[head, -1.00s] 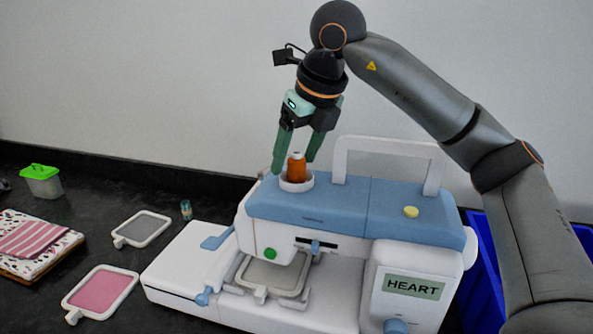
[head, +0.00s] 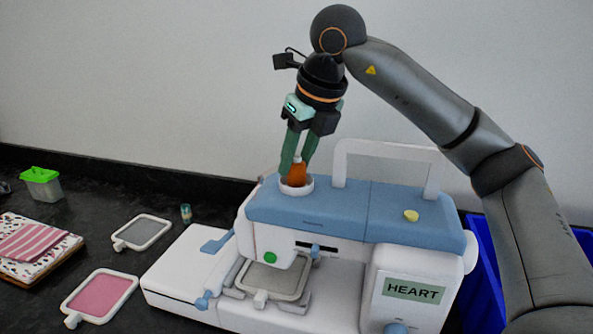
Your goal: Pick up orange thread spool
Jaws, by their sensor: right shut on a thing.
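The orange thread spool (head: 297,175) stands upright in the white round holder (head: 296,189) on top of the blue and white embroidery machine (head: 330,212). My right gripper (head: 298,164) comes down from above with its green fingers closed around the upper part of the spool. The spool's lower end is still within the holder's rim. My left gripper is not in view.
The machine's white carry handle (head: 390,148) rises to the right of the spool. A blue bin (head: 484,262) stands behind the machine at right. Hoops (head: 143,232), folded cloth (head: 35,242), a green-lidded box (head: 41,183) and a small teal spool (head: 186,213) lie at left.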

